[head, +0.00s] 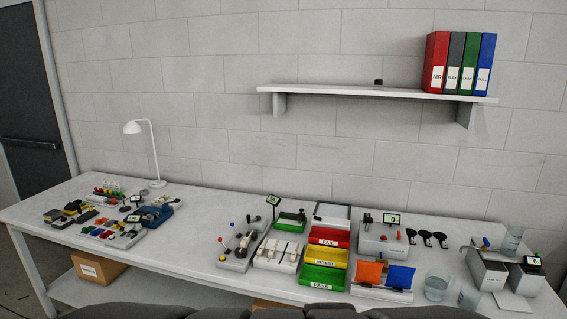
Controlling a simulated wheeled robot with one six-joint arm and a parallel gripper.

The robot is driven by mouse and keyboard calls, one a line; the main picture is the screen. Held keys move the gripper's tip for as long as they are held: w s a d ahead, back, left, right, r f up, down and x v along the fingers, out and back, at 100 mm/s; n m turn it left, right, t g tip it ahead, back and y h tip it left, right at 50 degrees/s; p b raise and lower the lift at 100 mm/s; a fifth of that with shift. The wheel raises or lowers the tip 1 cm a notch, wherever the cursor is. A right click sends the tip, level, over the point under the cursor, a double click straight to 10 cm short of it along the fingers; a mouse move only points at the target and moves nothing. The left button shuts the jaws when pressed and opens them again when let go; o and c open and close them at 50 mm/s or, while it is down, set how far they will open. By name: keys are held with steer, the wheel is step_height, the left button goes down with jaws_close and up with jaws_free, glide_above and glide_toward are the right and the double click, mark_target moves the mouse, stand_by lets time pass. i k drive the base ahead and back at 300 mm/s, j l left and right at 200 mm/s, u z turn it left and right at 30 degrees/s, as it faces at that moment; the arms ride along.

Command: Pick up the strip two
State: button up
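I cannot single out strip two by a readable label at this distance. Pale strip-like pieces (279,247) lie side by side on a white block (262,263) near the middle of the bench (200,211). Small coloured pieces also sit in a light tray (110,236) on the left part of the bench. My gripper is not in view. Dark rounded shapes along the bottom edge seem to be part of my own body.
Red (328,238), yellow (325,255) and green (322,277) bins stand right of the block. A lever device (240,248) stands left of it. A clear beaker (436,287) is near the front right. A white lamp (150,150) stands behind. Bare bench lies left of centre.

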mark_target(246, 241)
steer(key=k+j, duration=0.15)
steer(key=j, duration=0.15)
steer(key=i+j, duration=0.35)
steer(key=i, duration=0.15)
steer(key=i+j, duration=0.35)
steer(key=i, duration=0.2)
steer(key=i+j, duration=0.35)
steer(key=i, duration=0.15)
